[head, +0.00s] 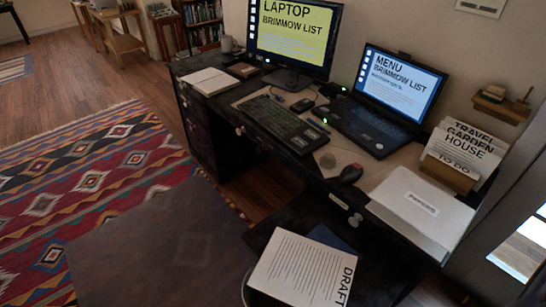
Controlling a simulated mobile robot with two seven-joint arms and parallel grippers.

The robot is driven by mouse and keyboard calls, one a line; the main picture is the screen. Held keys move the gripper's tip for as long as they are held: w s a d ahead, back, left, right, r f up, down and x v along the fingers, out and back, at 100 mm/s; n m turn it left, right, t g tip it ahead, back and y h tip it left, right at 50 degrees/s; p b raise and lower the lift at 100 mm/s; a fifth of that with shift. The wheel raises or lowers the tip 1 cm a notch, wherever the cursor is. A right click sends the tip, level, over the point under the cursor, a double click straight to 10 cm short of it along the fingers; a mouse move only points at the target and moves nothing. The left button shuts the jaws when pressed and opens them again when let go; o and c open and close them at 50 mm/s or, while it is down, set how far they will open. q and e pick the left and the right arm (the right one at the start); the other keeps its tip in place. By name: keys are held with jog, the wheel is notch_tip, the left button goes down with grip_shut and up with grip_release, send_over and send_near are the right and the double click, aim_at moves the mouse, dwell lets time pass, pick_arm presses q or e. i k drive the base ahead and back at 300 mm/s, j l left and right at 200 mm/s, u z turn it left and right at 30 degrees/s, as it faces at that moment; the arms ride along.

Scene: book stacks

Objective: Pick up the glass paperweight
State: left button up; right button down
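I cannot make out the glass paperweight for certain. Neither of my grippers shows in the head view.
The desk holds a monitor (293,32), a laptop (395,95), a keyboard (272,122), a paper box (422,208) and a file holder (447,173). Draft pages (303,267) lie low in front. A patterned rug (90,180) covers the floor at left.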

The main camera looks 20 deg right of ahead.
aim_at(328, 162)
jog(key=i+j+u, duration=0.2)
jog(key=u, duration=0.3)
jog(key=i+j+u, duration=0.1)
jog(key=i+u, duration=0.35)
jog(key=i+l+z, duration=0.1)
jog(key=i+z, duration=0.6)
jog(key=i, duration=0.2)
jog(key=i+j+z, duration=0.3)
jog(key=i, duration=0.15)
jog(key=i+l+z, duration=0.15)
jog(key=i+z, duration=0.5)
jog(key=z, duration=0.15)
jog(key=i+z, duration=0.4)
jog(key=i+j+z, duration=0.15)
jog(key=i+z, duration=0.25)
jog(key=k+z, duration=0.1)
jog(key=z, duration=1.65)
